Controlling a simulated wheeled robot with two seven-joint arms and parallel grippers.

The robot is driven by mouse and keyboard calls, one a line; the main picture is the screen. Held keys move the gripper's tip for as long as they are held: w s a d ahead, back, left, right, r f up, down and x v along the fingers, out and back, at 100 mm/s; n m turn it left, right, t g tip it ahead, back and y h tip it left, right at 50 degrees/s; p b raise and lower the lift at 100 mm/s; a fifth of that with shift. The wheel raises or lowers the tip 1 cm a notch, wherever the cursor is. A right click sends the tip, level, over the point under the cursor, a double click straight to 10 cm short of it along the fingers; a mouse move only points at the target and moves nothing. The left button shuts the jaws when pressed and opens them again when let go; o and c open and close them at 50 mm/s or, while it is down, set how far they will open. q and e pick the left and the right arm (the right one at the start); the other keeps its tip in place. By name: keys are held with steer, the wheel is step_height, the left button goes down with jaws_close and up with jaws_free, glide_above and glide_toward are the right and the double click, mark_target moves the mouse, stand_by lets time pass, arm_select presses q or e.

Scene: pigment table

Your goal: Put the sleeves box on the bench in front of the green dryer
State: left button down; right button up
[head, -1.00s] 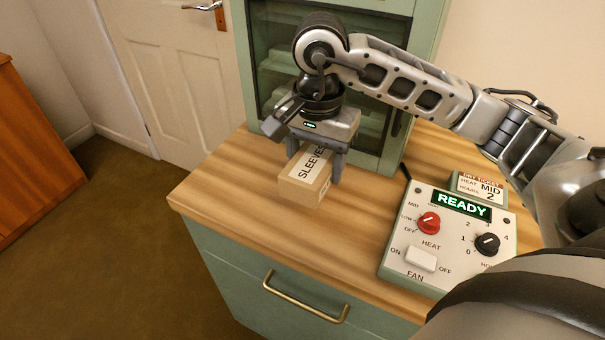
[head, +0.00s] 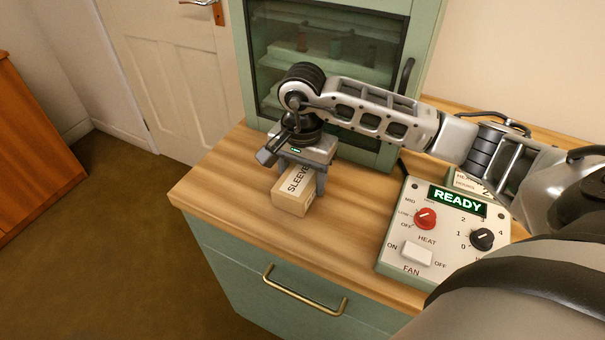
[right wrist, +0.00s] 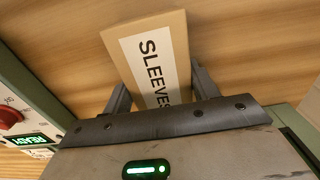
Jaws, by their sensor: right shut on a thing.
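The sleeves box (head: 291,206) is a small tan carton with a white label reading SLEEVES. It is at the bench top (head: 234,195), in front of the green dryer (head: 392,80); I cannot tell whether it touches the wood. My right gripper (head: 297,186) is shut on the box from above, with a finger on each side. In the right wrist view the box (right wrist: 178,38) sits between the fingers, its near end hidden by the gripper body. My left gripper is not in view.
A control panel (head: 392,250) with a READY display, a red knob and a black knob stands at the bench's right. A ticket holder (head: 468,184) is behind it, partly hidden by my arm. Bare wood lies left of the box. The dryer's glass door is closed.

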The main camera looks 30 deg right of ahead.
mark_target(302, 173)
steer(key=o, duration=1.1)
steer(key=shift+f, duration=0.1)
steer(key=shift+c, duration=0.2)
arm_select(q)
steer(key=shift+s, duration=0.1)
arm_select(e)
steer(key=shift+r+p, duration=0.3)
steer(key=shift+p, duration=0.05)
step_height(302, 173, up, 7)
steer(key=p, duration=0.3)
steer(key=shift+f+p, duration=0.15)
steer(key=shift+p, duration=0.25)
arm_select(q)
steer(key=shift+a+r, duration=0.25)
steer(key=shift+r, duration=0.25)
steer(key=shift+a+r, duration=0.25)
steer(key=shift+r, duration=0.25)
arm_select(e)
step_height(302, 173, up, 5)
steer(key=shift+r, duration=0.1)
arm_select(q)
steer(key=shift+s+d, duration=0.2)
